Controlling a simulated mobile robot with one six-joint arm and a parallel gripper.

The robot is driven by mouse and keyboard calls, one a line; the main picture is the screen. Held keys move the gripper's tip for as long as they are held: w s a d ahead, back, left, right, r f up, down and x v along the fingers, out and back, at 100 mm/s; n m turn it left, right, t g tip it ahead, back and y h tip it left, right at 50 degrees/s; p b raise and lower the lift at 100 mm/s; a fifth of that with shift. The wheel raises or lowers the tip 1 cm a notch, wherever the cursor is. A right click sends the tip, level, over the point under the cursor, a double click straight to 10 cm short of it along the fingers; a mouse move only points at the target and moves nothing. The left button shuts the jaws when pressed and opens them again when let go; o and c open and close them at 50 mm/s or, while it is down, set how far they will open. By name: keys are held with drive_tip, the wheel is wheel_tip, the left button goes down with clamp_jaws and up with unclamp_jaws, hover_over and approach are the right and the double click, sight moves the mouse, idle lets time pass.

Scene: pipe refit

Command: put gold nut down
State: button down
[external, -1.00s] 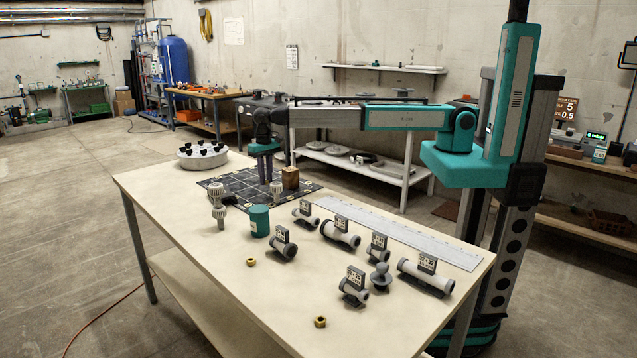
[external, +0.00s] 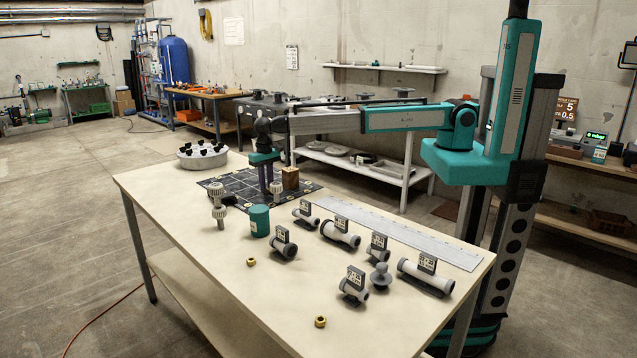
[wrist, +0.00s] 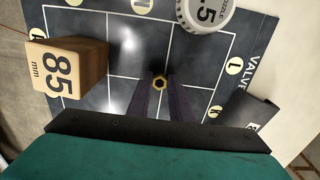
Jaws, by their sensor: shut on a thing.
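My gripper (external: 266,190) hangs from the arm over the dark gridded mat (external: 222,186). In the wrist view my gripper (wrist: 160,88) has its dark fingers closed around a small gold nut (wrist: 159,82), which sits at the fingertips over the mat (wrist: 124,62). Whether the nut touches the mat cannot be told. Two other gold nuts lie on the bare table: one near the left edge (external: 251,262) and one near the front (external: 320,322).
A wooden block marked 85 mm (wrist: 62,68) stands left of the fingers in the wrist view. A white round nozzle piece (wrist: 203,12) and a dark piece (wrist: 250,117) are on the right. A teal cup (external: 259,221) and several grey pipe fittings (external: 341,232) stand nearer on the table.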

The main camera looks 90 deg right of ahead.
drive_tip(key=shift+f, duration=0.15)
drive_tip(key=c, duration=1.6)
unclamp_jaws()
drive_tip(key=shift+r, duration=0.25)
drive_tip(key=shift+r+b, duration=1.75)
drive_tip(key=shift+r, duration=4.2)
